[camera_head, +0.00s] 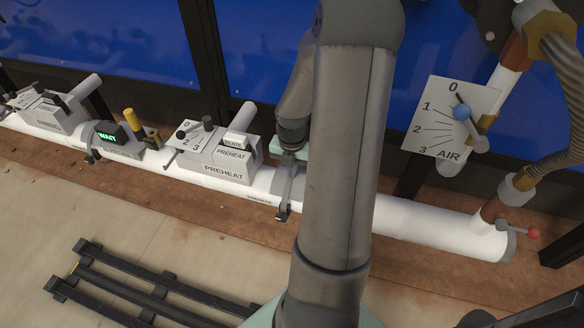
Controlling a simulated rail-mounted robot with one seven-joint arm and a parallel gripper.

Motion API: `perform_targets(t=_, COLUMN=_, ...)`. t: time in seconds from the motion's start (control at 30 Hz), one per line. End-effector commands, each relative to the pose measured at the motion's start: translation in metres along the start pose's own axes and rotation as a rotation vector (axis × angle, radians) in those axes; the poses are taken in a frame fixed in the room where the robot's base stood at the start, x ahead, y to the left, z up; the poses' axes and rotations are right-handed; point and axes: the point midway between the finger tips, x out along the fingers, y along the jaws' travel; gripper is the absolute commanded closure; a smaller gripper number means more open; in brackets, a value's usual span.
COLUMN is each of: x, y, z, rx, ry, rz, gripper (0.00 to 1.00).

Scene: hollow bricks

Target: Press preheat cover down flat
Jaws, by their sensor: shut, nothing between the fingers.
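The grey preheat unit (217,163) sits on top of the white pipe, left of centre, with PREHEAT lettered on its front. A small light plate (232,154), also lettered PREHEAT, lies on its upper right part. I cannot tell clearly which piece is the cover or how flat it lies. A dial face with numbers (186,138) and dark knobs is on its left part. My arm runs up through the middle and bends down behind itself, its wrist right of the preheat unit.
The white pipe (420,222) crosses the view, with a clamp (285,190) by my wrist. A WAIT box (110,137) and another grey unit (50,112) stand left. An AIR dial (450,120) and red-tipped valve (518,229) are right. A dark rack (150,290) lies on the floor.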

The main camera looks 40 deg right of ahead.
Motion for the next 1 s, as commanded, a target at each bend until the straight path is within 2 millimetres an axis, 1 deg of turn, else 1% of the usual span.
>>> perform_targets(t=0.07, x=0.004, y=0.000, z=0.000, rx=-0.001, ry=0.002, rz=0.000, gripper=1.00)
perform_targets(t=0.23, x=0.020, y=0.000, z=-0.001, rx=-0.003, ry=0.004, rz=0.000, gripper=1.00)
perform_targets(t=0.57, x=0.021, y=0.000, z=-0.002, rx=-0.001, ry=0.005, rz=0.000, gripper=1.00)
perform_targets(t=0.67, x=0.014, y=0.000, z=-0.002, rx=-0.002, ry=0.005, rz=0.000, gripper=1.00)
perform_targets(t=0.77, x=-0.001, y=0.001, z=-0.002, rx=-0.004, ry=0.003, rz=0.001, gripper=1.00)
perform_targets(t=0.9, x=-0.029, y=0.003, z=-0.003, rx=-0.010, ry=-0.002, rz=0.001, gripper=1.00)
perform_targets(t=0.97, x=-0.039, y=0.003, z=-0.002, rx=-0.009, ry=-0.006, rz=0.003, gripper=1.00)
perform_targets(t=1.0, x=-0.048, y=0.003, z=-0.001, rx=-0.007, ry=-0.007, rz=0.003, gripper=1.00)
